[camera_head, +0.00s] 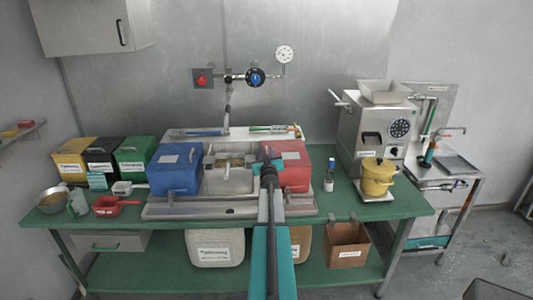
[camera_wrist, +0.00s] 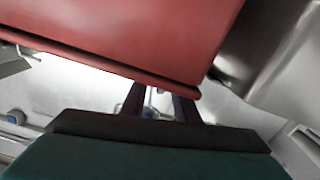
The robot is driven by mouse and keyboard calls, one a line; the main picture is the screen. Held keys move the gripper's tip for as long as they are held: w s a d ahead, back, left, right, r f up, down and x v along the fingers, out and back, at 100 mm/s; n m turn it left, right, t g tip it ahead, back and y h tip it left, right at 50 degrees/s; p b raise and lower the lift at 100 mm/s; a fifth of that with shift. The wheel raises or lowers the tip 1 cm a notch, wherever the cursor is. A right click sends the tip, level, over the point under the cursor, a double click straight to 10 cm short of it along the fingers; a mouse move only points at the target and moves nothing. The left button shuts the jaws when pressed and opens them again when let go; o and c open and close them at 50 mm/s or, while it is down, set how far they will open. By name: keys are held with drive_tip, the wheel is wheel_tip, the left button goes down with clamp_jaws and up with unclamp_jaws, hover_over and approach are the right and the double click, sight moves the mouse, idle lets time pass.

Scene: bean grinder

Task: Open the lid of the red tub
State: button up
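The red tub (camera_head: 295,178) stands at the right side of the sink unit, with its lid (camera_head: 290,150) down. A white label lies on the lid. In the wrist view, the red lid (camera_wrist: 130,30) fills the upper part, its lower rim crossing above my fingers. My gripper (camera_head: 266,160) is at the tub's left side in the head view, partly covering it. In the wrist view, my gripper's two dark fingers (camera_wrist: 161,98) are apart with a gap between them. Their tips reach the lid's rim and seem partly hidden there; I cannot tell whether they touch it.
The sink basin (camera_head: 227,182) and blue tub (camera_head: 175,168) are left of the red tub. A small bottle (camera_head: 329,175), a yellow pot (camera_head: 377,178) and the steel grinder (camera_head: 376,130) stand to its right on the green bench (camera_head: 330,205). A blue-handled valve (camera_head: 255,77) is on the wall.

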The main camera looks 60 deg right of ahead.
drive_tip(key=shift+c, duration=0.4)
clamp_jaws()
drive_tip(key=shift+s+d+r, duration=0.1)
drive_tip(key=shift+s+d, duration=0.05)
drive_tip(key=shift+d, duration=0.05)
